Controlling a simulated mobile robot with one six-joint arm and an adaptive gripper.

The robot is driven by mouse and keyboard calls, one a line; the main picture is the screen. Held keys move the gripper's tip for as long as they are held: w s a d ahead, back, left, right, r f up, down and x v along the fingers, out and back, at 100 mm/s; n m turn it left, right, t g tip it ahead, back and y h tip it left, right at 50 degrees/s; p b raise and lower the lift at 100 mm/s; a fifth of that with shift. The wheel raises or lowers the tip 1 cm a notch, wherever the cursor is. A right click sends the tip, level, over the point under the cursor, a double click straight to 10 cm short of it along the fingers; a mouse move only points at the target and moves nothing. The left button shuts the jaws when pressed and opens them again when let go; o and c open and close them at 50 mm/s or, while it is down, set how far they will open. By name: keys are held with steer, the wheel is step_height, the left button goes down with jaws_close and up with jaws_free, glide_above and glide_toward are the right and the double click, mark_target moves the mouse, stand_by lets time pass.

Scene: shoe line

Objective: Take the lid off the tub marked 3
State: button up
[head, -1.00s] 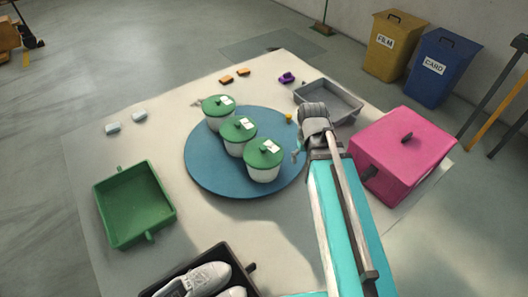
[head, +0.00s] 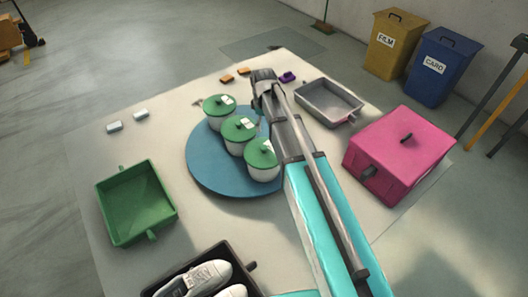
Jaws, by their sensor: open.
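Three white tubs with green knobbed lids stand in a slanting row on a round blue mat (head: 215,174). They are the far tub (head: 219,106), the middle tub (head: 239,130) and the near tub (head: 263,158). Each has a small white label on its lid, too small for me to read a number. All lids are on. My arm reaches in from the lower right, and its end is just right of the far and middle tubs. My gripper (head: 260,103) is open, mostly hidden behind the wrist, and holds nothing that I can see. The arm covers the mat's right part.
A green tray (head: 136,236) lies at left, a box with white shoes (head: 196,281) at front. A grey tray (head: 335,119) and a pink box (head: 388,172) stand right of the arm. Small orange, purple and pale blocks lie at the back and left. The table's left middle is clear.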

steer(key=b, duration=0.9)
glide_above(264, 147)
step_height(264, 147, down, 9)
steer(key=shift+a+r, duration=0.1)
steer(key=shift+r, duration=0.1)
steer(key=shift+f, duration=0.1)
stand_by(0.3)
steer(key=shift+f+b, duration=2.4)
steer(key=shift+f, duration=0.15)
jaws_close()
steer(key=shift+r, duration=0.15)
